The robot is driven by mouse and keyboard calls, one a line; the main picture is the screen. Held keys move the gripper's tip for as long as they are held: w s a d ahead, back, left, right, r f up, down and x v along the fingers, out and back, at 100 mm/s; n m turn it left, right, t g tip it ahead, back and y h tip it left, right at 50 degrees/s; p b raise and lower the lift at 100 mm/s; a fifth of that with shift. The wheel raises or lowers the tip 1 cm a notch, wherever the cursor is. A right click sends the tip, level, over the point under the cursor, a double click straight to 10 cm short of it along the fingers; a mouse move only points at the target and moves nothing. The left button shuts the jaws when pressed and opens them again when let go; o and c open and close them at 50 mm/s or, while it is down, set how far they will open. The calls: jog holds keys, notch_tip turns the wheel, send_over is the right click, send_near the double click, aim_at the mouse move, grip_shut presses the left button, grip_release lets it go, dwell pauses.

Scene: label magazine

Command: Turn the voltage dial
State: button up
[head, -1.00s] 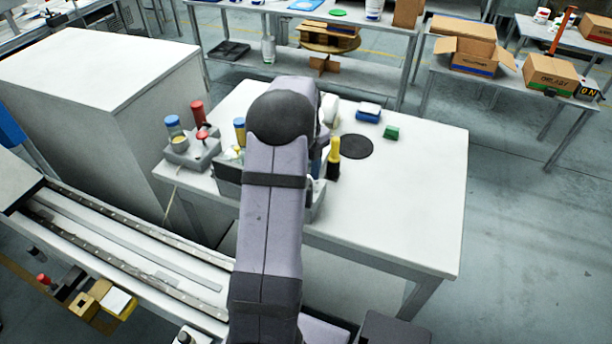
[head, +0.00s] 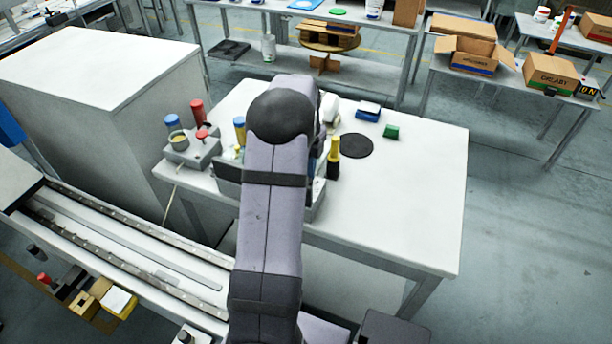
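I cannot make out a voltage dial for certain. A small grey station (head: 192,152) at the left edge of the white table carries a red knob (head: 202,134) and a round yellowish part (head: 178,139); whether either is a dial I cannot tell. My arm reaches over the front of the table and its upper part blocks the middle. My gripper is hidden behind my arm, so its fingers and anything in them do not show.
On the white table (head: 420,220) stand a grey bin (head: 228,172), a yellow-and-black tool (head: 333,158), a black disc (head: 356,146), a blue box (head: 368,112) and a green block (head: 391,132). The table's right side is clear. A large grey cabinet (head: 100,60) stands left.

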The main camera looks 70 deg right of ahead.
jog(key=n, duration=0.5)
jog(key=shift+n, duration=0.3)
jog(key=n, duration=2.4)
jog(key=shift+s, duration=0.1)
jog(key=n, duration=0.5)
jog(key=shift+n, duration=0.4)
jog(key=n, duration=0.4)
jog(key=shift+r+n, duration=0.1)
jog(key=shift+n, duration=0.3)
jog(key=shift+d, duration=0.1)
